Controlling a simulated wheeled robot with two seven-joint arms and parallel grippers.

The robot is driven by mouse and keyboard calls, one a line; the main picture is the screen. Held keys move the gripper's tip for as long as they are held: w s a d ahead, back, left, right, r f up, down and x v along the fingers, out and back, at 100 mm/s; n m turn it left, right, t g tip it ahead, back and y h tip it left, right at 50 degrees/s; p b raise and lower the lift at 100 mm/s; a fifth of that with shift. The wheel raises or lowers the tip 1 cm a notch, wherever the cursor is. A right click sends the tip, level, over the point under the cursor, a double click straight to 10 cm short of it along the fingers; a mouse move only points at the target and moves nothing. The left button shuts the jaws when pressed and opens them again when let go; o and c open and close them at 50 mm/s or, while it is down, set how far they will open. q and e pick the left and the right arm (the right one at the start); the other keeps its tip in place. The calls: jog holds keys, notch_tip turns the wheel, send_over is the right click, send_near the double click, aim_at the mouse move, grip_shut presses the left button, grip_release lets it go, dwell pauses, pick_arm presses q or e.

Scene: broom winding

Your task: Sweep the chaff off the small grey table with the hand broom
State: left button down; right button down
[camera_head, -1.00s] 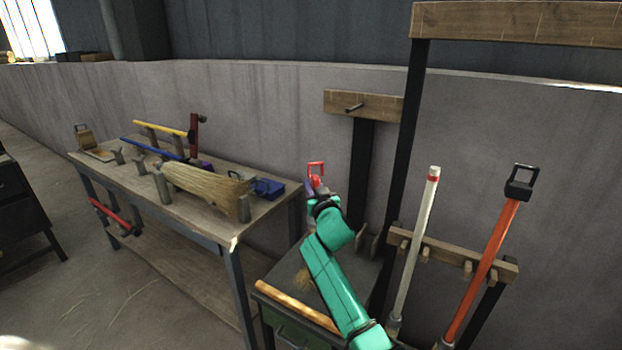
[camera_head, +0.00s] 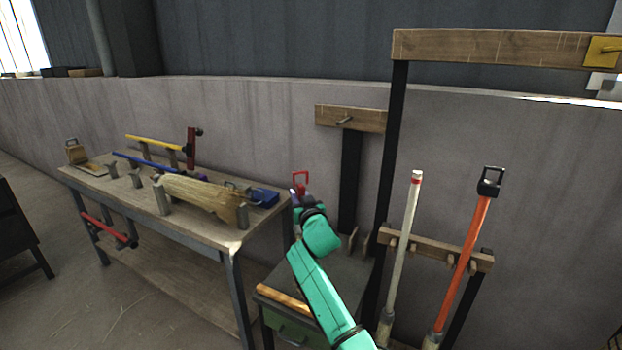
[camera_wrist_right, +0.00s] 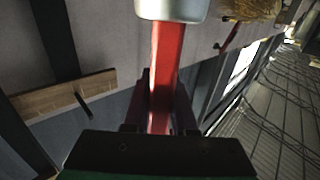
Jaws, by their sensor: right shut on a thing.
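My right gripper (camera_head: 302,206) is shut on a red handle (camera_wrist_right: 163,75), taken to be the hand broom's. In the wrist view the handle runs up between the fingers to a pale collar at the top edge. In the head view a red loop (camera_head: 300,183) sticks up above the gripper; the bristles cannot be made out. The gripper is above the back left of the small grey table (camera_head: 345,285). My green arm crosses the table and hides much of its top. No chaff can be clearly made out. My left gripper is not in view.
A wooden workbench (camera_head: 215,234) on the left holds a straw bundle (camera_head: 195,193), a blue box (camera_head: 263,197) and metal posts. A post with a pegged board (camera_head: 350,118) stands behind the small table. A rack with a white pole (camera_head: 403,245) and an orange pole (camera_head: 462,265) stands right.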

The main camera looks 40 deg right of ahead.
jog(key=shift+d+r+p, duration=0.3)
jog(key=shift+r+p, duration=0.35)
jog(key=shift+r, duration=0.3)
notch_tip(320, 180, up, 4)
jog(key=p, duration=0.3)
jog(key=shift+a+f, duration=0.15)
jog(key=shift+a, duration=0.1)
